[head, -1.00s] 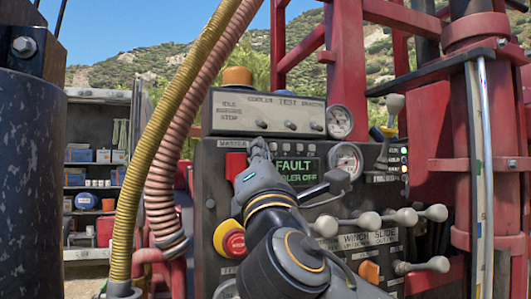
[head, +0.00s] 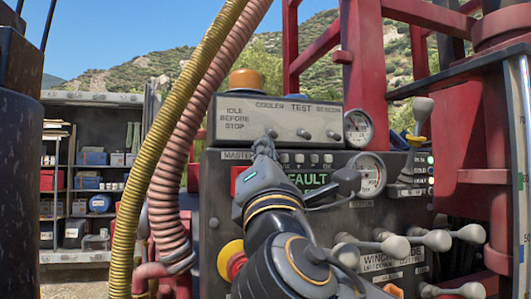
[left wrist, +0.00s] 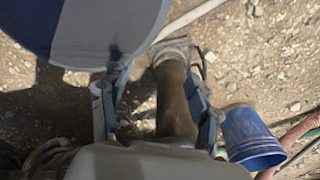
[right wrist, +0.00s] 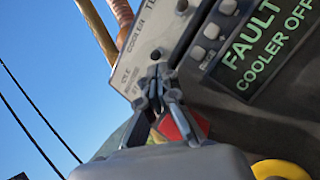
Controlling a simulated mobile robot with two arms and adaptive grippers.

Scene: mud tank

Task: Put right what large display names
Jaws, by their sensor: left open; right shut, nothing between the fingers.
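The large display (head: 308,180) reads FAULT, its lower line hidden by my arm; in the right wrist view the display (right wrist: 265,45) reads FAULT COOLER OFF. The cooler toggle (head: 271,132) is the leftmost. My right gripper (head: 264,146) is shut and empty, its tips just below this toggle. In the right wrist view the tips (right wrist: 158,75) lie close to the toggle (right wrist: 155,54); contact cannot be told. My left gripper (left wrist: 155,108) is open over the ground.
A red master switch (head: 238,178) and red-yellow stop button (head: 231,260) are left of my right arm. Gauges (head: 358,128) and ball-ended levers (head: 390,243) stand right. Yellow and pink hoses (head: 178,175) rise left. A blue bucket (left wrist: 252,138) and pipe (left wrist: 173,95) are below my left gripper.

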